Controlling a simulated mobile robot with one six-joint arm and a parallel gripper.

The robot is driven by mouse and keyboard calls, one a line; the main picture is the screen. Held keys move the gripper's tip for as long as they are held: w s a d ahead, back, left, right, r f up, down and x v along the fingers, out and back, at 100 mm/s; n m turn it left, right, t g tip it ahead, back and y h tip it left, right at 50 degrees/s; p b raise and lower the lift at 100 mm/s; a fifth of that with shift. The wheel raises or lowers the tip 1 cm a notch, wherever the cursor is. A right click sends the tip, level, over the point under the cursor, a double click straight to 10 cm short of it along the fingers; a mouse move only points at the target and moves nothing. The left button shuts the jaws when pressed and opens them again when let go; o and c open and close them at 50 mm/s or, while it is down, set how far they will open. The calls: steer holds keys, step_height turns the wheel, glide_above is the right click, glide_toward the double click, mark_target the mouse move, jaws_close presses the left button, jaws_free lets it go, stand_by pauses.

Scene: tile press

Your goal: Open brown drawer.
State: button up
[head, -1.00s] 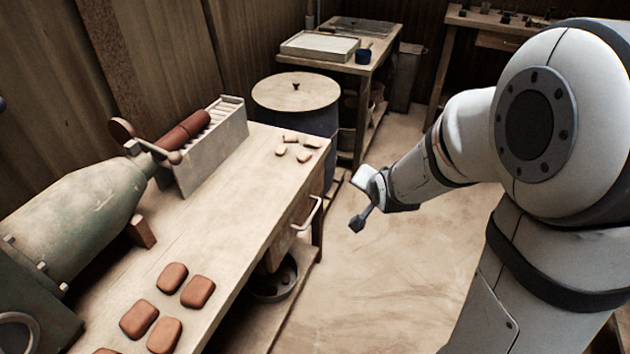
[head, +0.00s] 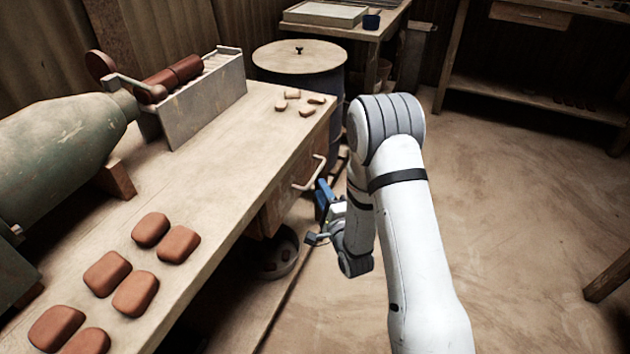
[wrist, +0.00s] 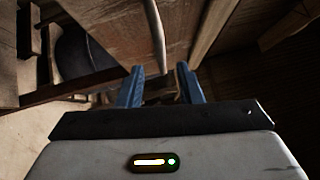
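The brown drawer (head: 281,206) is set in the front side of the long workbench and looks shut. Its pale bar handle (head: 309,174) sticks out from the drawer front. My gripper (head: 323,190) is low beside the bench, just to the right of the handle in the head view. In the wrist view, the two blue fingers of my gripper (wrist: 160,84) are spread with a gap between them. The handle (wrist: 155,32) shows ahead of the fingertips, roughly in line with that gap. I cannot tell whether the handle's end lies between the fingers.
The workbench (head: 215,180) carries several red-brown clay tiles (head: 150,229), a green press (head: 60,145) and small pale pieces at its far end. A lidded barrel (head: 300,58) stands behind. A metal pan (head: 277,262) sits below the drawer. The floor to the right is open.

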mark_target(314, 175)
steer(key=x, duration=0.6)
steer(key=shift+w+a+b, duration=0.1)
steer(key=shift+w+b, duration=0.05)
steer(key=shift+b, duration=0.2)
jaws_close()
